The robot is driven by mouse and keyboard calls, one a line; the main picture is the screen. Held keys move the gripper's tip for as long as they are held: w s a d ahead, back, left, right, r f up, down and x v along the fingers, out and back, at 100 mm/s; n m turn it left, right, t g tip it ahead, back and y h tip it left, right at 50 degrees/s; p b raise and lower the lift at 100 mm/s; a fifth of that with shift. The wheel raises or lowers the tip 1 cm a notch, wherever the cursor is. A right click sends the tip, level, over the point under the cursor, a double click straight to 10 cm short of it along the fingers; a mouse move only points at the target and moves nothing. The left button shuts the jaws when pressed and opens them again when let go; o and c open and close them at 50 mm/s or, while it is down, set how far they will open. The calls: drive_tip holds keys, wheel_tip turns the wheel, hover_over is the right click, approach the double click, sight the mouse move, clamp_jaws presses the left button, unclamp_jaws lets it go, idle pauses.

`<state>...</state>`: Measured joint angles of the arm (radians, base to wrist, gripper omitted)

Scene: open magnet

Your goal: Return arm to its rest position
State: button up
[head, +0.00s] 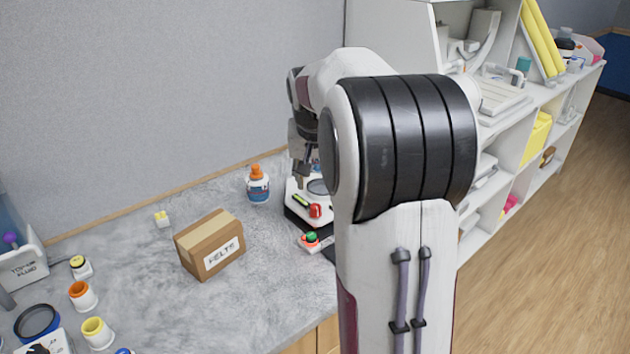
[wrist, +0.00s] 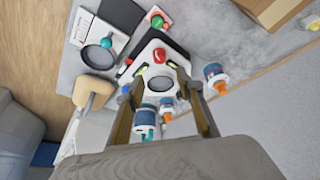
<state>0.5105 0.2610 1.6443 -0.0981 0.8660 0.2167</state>
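My arm rises through the middle of the head view and bends over the grey counter. My gripper (head: 303,162) points down above a white device with a red button (head: 315,211), partly hidden by the arm. In the wrist view, my gripper (wrist: 158,74) shows two brown fingers spread apart, with nothing visibly clamped between them. The white device (wrist: 150,52) lies beyond the fingertips. A blue and white bottle (wrist: 146,118) shows between the fingers, seemingly beyond them.
A cardboard box (head: 196,255) and an orange-capped bottle (head: 258,186) stand left of the gripper. A green-topped button (head: 310,240) sits near the device. Several small jars (head: 83,295) are at the left. White shelves (head: 505,150) stand at the right. Counter space lies between.

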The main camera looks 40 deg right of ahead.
idle(0.6)
drive_tip(key=s+a+n+t+y, duration=0.2)
drive_tip(key=s+a+n, duration=0.5)
drive_tip(key=s+a, duration=1.9)
drive_tip(key=shift+a+r+n+y, duration=0.4)
drive_tip(key=shift+a, duration=1.3)
